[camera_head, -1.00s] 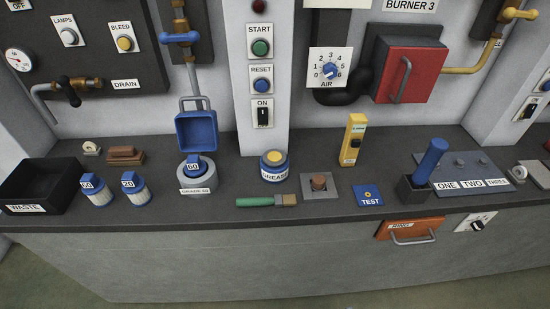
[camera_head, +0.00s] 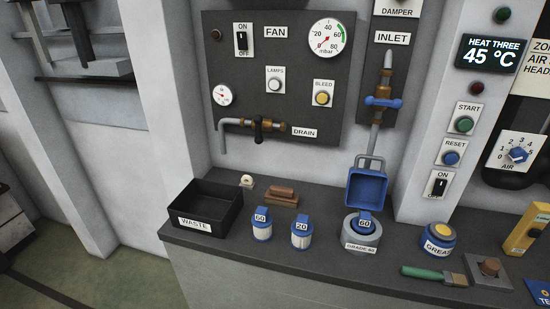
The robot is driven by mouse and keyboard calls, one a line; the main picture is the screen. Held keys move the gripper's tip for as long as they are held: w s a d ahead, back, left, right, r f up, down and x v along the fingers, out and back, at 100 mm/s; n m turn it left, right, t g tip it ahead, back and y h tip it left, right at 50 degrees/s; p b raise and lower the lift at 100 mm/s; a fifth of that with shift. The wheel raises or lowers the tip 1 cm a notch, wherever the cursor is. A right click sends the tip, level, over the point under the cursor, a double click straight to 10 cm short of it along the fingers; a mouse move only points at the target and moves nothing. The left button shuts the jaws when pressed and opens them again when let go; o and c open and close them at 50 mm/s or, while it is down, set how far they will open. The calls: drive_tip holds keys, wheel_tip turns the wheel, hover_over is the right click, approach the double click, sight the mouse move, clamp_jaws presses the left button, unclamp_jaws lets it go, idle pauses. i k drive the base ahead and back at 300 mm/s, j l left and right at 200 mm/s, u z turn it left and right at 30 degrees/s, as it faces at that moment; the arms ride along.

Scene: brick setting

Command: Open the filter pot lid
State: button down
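The filter pot (camera_head: 362,239) is a round grey pot labelled "GRADE 60" on the dark bench, right of centre in the head view. A blue cartridge (camera_head: 364,222) marked 60 shows in its open top. A blue, square, hollow lid (camera_head: 367,188) with a grey bar handle (camera_head: 370,162) stands raised behind the pot, below the inlet pipe. It looks like the pot's lid, swung up; its hinge is hidden. My gripper is not in view.
Blue-topped cartridges marked 60 (camera_head: 262,229) and 20 (camera_head: 301,236) stand left of the pot. A black waste bin (camera_head: 205,210), brown block (camera_head: 282,196) and small roll (camera_head: 247,181) sit farther left. Right are a grease tin (camera_head: 438,240) and green-handled brush (camera_head: 428,273).

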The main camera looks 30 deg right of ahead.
sight(366, 189)
drive_tip(key=i+j+u, duration=0.2)
drive_tip(key=i+j, duration=0.25)
drive_tip(key=i+j+z, duration=0.6)
drive_tip(key=j+z, duration=0.2)
